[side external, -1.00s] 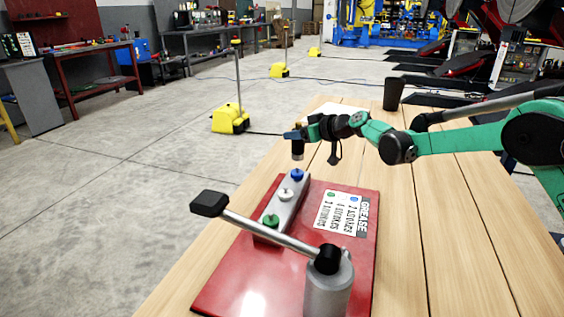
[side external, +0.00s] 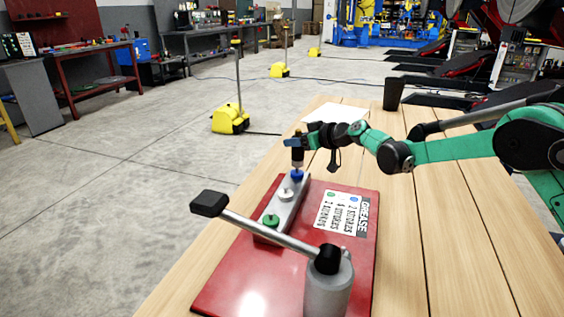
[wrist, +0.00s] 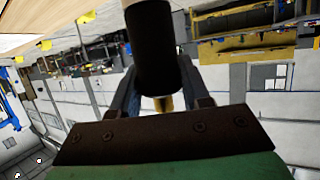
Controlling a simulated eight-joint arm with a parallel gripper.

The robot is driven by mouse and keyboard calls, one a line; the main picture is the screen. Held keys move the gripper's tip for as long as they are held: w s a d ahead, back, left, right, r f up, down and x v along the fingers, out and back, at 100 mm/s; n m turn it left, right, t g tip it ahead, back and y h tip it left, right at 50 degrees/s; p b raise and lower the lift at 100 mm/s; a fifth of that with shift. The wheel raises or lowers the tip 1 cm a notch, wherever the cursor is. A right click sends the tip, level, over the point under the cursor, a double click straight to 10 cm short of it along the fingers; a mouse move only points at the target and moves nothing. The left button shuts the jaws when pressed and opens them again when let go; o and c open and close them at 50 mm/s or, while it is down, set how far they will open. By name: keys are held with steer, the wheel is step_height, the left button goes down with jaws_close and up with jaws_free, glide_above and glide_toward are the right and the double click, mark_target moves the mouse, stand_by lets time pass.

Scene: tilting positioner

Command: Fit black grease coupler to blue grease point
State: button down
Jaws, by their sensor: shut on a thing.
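My gripper (side external: 297,143) is shut on the black grease coupler (side external: 297,157), which hangs upright below the fingers in the side view. The coupler also shows large and dark between the fingers in the wrist view (wrist: 152,50). The blue grease point (side external: 297,176) is at the far end of a grey block (side external: 284,204). The coupler's lower end is directly above the blue point, touching or very close; I cannot tell whether it is seated. A white grease point (side external: 286,194) and a green one (side external: 271,221) sit nearer on the block.
The block stands on a red plate (side external: 235,285) with a printed grease label (side external: 342,213). A lever with a black grip (side external: 209,203) slants across the plate from a grey cylinder (side external: 328,290). A dark cup (side external: 393,94) stands at the back. The right tabletop is clear.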

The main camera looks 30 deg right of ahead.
steer(key=shift+f, duration=1.15)
steer(key=shift+c, duration=1.7)
jaws_free()
steer(key=v, duration=0.5)
steer(key=shift+s+d+r, duration=0.15)
steer(key=shift+s, duration=0.15)
